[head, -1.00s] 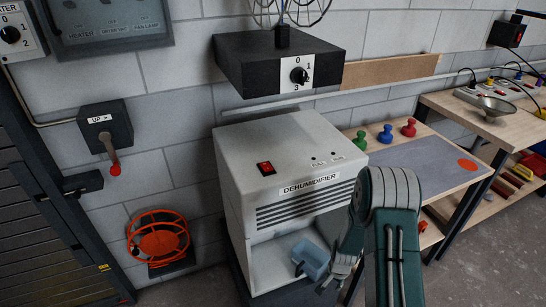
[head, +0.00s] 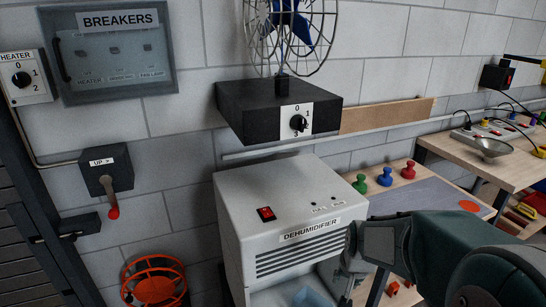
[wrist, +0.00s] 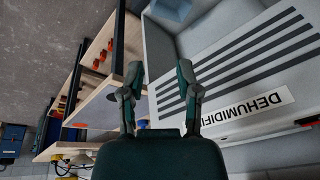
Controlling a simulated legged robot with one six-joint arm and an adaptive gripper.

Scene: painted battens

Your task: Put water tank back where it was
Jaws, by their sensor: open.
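The water tank (head: 312,298) is a light blue open box in the lower bay of the white dehumidifier (head: 285,205). Only its top shows at the bottom edge of the head view. In the wrist view the tank (wrist: 176,12) is partly visible at the top, inside the bay. My gripper (wrist: 160,75) is open and empty, with its fingers spread in front of the dehumidifier's slotted front. In the head view my gripper (head: 347,284) is low at the front right of the dehumidifier, partly hidden by my arm, apart from the tank.
A table (head: 435,197) with green, blue and red knobbed pieces stands right of the dehumidifier. A black switch box (head: 275,110) with a fan hangs above it. An orange reel (head: 154,283) and an UP lever (head: 112,205) are on the left wall.

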